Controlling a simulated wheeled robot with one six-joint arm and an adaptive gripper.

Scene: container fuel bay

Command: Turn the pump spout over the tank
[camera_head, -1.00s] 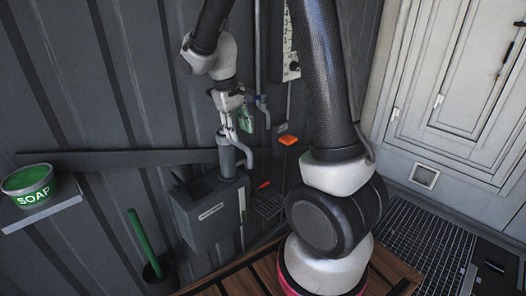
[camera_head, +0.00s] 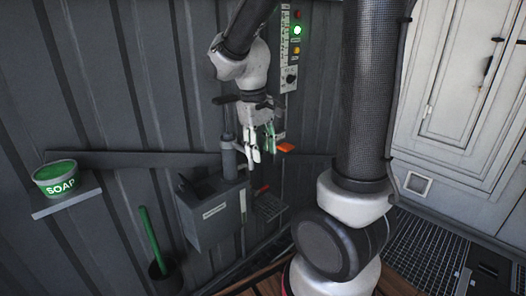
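The grey tank (camera_head: 212,216) is a box on the wall with an open top and a small label on its front. The pump's grey upright cylinder (camera_head: 229,163) rises at the tank's back right, with a thin rod above it. The spout is largely hidden behind my gripper, so I cannot tell where it points. My gripper (camera_head: 263,156) hangs fingers down, just right of the cylinder and above the tank's right side. Its white fingers look apart, with nothing seen between them. I cannot tell whether a finger touches the spout.
A wall panel (camera_head: 289,78) has a lit green lamp and a dark knob. An orange piece (camera_head: 285,148) sits right of my gripper. A green soap tub (camera_head: 57,178) stands on a shelf at left. A green-handled tool stands in a dark bucket (camera_head: 167,278).

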